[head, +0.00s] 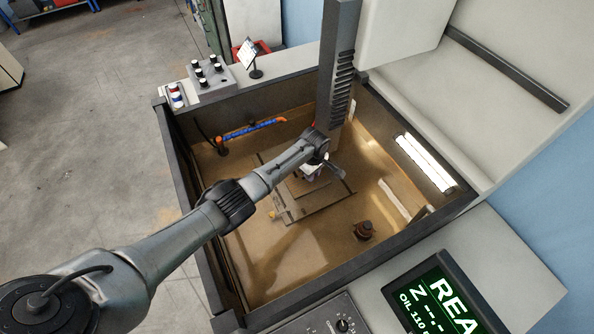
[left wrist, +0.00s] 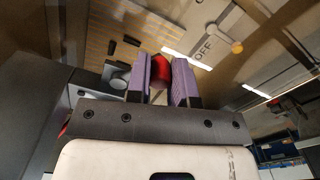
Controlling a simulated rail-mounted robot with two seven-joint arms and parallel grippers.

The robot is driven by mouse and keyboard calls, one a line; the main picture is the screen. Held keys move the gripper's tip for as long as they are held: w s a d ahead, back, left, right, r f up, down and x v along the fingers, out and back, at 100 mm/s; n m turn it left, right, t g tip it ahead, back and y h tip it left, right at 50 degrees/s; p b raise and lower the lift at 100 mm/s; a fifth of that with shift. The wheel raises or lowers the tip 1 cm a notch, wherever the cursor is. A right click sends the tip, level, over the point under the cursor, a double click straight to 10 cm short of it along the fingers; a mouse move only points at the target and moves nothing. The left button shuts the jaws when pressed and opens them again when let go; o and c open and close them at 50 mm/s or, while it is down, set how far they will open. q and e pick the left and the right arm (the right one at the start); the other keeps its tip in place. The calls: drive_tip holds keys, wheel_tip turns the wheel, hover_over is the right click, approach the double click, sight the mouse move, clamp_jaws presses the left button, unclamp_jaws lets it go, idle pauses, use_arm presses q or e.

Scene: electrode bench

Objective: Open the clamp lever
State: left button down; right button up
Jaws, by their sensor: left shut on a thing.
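My left arm reaches across the tank in the head view. Its gripper (head: 318,170) is low beneath the dark vertical column, and its fingertips are too small there to make out. In the left wrist view the purple-padded fingers of my left gripper (left wrist: 160,78) are shut on a red rounded piece, which looks like the grip of the clamp lever (left wrist: 160,67). The rest of the lever is hidden behind the fingers and the gripper body. The head view does not show the lever clearly. My right gripper is in neither view.
The tank's dark rim (head: 188,190) surrounds the work area. The dark column (head: 338,65) stands close above my gripper. A blue-and-orange hose (head: 252,129) lies at the back left, and a small dark reddish part (head: 364,230) stands on the tank floor at right.

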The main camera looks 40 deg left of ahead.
use_arm(q)
drive_tip(key=shift+w+d+n+b, duration=0.1)
drive_tip(key=shift+w+d+n, duration=0.25)
drive_tip(key=shift+n, duration=0.6)
drive_tip(key=shift+w+d+n+b, duration=0.15)
drive_tip(key=shift+w+d+n, duration=0.25)
drive_tip(key=shift+n, duration=0.5)
drive_tip(key=shift+w+d+n+b, duration=0.15)
drive_tip(key=shift+w+n, duration=0.3)
drive_tip(key=shift+n, duration=0.5)
drive_tip(key=c, duration=1)
unclamp_jaws()
drive_tip(key=shift+r, duration=0.1)
